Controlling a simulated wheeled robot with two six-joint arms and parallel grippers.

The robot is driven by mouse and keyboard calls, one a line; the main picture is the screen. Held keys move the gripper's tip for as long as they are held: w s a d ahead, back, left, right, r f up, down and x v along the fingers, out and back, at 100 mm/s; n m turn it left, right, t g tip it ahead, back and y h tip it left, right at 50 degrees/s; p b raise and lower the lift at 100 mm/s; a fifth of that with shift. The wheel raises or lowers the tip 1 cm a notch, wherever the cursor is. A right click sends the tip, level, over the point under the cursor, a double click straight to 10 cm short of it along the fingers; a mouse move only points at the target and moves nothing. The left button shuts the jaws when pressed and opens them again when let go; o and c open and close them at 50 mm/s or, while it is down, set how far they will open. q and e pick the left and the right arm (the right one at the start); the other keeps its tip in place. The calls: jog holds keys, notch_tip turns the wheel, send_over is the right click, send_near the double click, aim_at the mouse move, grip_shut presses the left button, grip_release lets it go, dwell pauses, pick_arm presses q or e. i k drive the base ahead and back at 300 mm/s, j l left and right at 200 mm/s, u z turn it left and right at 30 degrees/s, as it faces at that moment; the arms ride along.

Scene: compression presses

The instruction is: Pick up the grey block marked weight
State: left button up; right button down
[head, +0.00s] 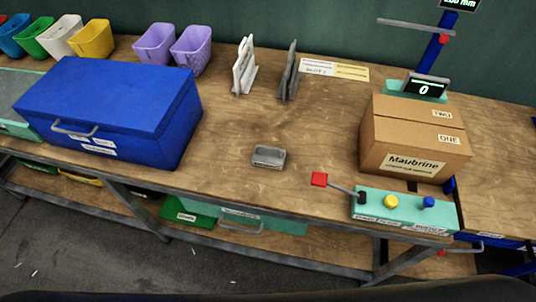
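The small grey block (268,157) sits on the wooden workbench, near the middle of the head view and close to the front edge. It has a label on its front side, too small to read for certain. Nothing covers it. Neither of my grippers shows in the head view.
A large blue box (108,110) stands left of the block. A green control panel (405,211) with a red-ended lever (320,180) is at right, before a cardboard box (413,138). Holders (244,66) and purple bins (190,50) stand behind. Bench (225,125) around the block is clear.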

aim_at(269, 156)
jog(key=z, duration=1.2)
jog(key=u, duration=1.15)
jog(key=k+j+u, duration=0.1)
jog(key=j, duration=0.4)
